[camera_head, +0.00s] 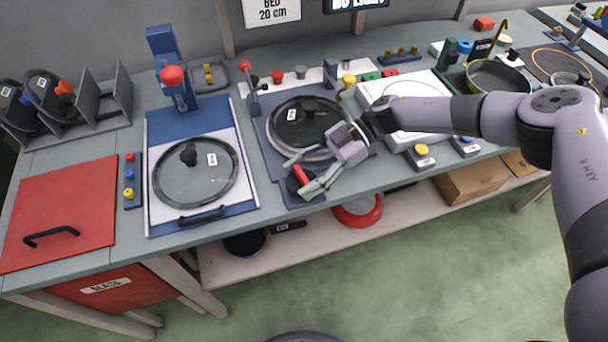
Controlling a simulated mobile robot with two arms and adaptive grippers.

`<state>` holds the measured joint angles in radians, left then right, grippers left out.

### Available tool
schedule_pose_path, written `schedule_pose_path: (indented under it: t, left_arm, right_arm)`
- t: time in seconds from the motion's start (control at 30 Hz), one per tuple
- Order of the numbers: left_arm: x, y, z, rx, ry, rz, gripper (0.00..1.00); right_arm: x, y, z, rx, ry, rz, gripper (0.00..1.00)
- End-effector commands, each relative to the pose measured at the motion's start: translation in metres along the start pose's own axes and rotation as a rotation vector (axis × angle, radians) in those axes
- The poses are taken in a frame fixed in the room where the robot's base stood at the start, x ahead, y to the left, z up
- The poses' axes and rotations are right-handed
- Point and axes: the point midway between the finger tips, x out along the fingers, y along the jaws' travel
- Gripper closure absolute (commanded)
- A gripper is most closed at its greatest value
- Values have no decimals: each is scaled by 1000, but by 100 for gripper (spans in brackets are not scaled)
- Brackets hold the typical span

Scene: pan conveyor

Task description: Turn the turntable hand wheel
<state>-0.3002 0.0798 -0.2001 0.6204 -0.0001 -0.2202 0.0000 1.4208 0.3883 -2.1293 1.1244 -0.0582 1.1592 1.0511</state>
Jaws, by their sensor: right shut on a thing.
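My right gripper (303,175) reaches in from the right, low over the front of the turntable. Its fingers are shut on the red grip of the hand wheel and partly cover the wheel. My left gripper does not show.
Left of the turntable is a blue press (150,214) with another glass lid (195,178). A red hatch (60,215) with a black handle lies at far left. A white plate unit (440,88) stands under my right arm. A green pan (490,78) is further right.

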Motion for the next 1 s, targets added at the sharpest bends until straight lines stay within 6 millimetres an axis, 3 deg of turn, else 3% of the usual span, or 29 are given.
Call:
schedule_pose_path:
  t: [0.27,0.3,0.53,0.87,1.0]
  left_arm:
    - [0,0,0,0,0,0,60]
    - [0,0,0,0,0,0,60]
    - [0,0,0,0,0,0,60]
    - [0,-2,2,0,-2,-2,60]
    - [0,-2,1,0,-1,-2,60]
  right_arm:
    - [0,5,-6,-9,7,10,72]
    - [0,5,-6,-9,7,10,43]
    - [0,3,-4,-5,5,7,28]
    - [-1,1,-2,-2,3,4,27]
    - [-14,2,-1,-3,2,6,27]
